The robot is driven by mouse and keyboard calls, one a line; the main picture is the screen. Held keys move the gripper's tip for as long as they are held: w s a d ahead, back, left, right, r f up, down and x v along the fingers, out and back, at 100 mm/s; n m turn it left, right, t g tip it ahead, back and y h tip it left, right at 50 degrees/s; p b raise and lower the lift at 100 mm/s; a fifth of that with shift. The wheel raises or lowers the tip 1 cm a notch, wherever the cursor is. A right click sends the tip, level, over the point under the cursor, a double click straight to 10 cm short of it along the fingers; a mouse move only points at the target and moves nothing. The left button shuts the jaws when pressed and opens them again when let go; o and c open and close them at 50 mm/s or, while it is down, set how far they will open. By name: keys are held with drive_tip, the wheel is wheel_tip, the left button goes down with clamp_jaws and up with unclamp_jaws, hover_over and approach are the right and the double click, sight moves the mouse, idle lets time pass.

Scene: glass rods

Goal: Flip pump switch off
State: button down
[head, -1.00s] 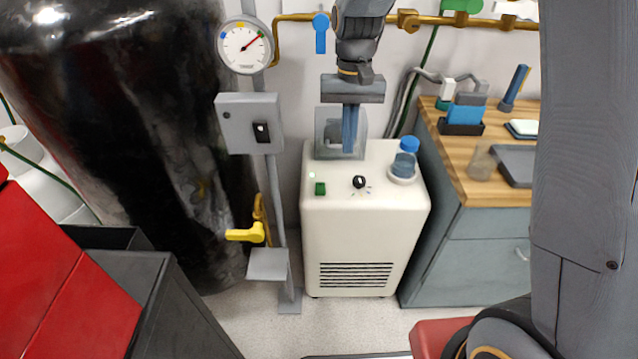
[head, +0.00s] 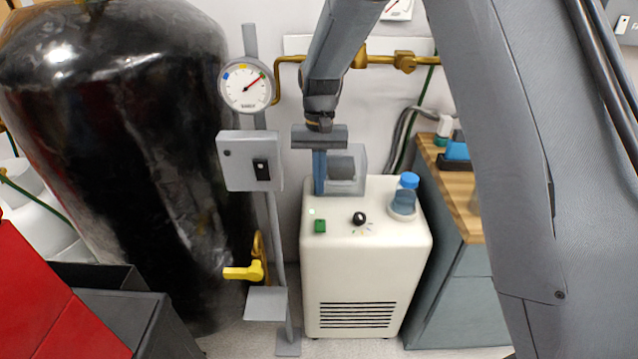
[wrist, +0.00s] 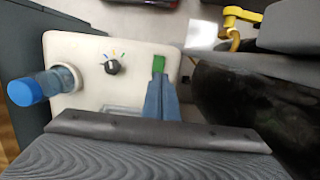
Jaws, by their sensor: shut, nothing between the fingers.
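A white cabinet unit (head: 365,270) stands on the floor with a green switch (head: 320,226) near the left of its top and a black knob (head: 359,218) beside it. My gripper (head: 319,192) points down over the cabinet's top, behind the green switch, shut and empty. In the wrist view the blue fingertips (wrist: 159,78) lie just short of the green switch (wrist: 158,64); I cannot tell whether they touch it. A grey box (head: 249,161) on a post carries a black rocker switch (head: 261,169), left of the gripper. Which way either switch is set is unclear.
A blue-capped bottle (head: 403,199) stands at the cabinet's right edge, and a clear box (head: 346,172) at its back. A pressure gauge (head: 246,86), yellow valve handle (head: 243,272) and large black tank (head: 120,150) are to the left. A wooden-topped bench (head: 458,190) is right.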

sight(318, 228)
drive_tip(key=f, duration=0.3)
drive_tip(key=s+f+p, duration=0.1)
drive_tip(key=f, duration=0.7)
drive_tip(key=shift+s, duration=0.35)
drive_tip(key=shift+s+a, duration=0.1)
drive_tip(key=shift+a, duration=0.05)
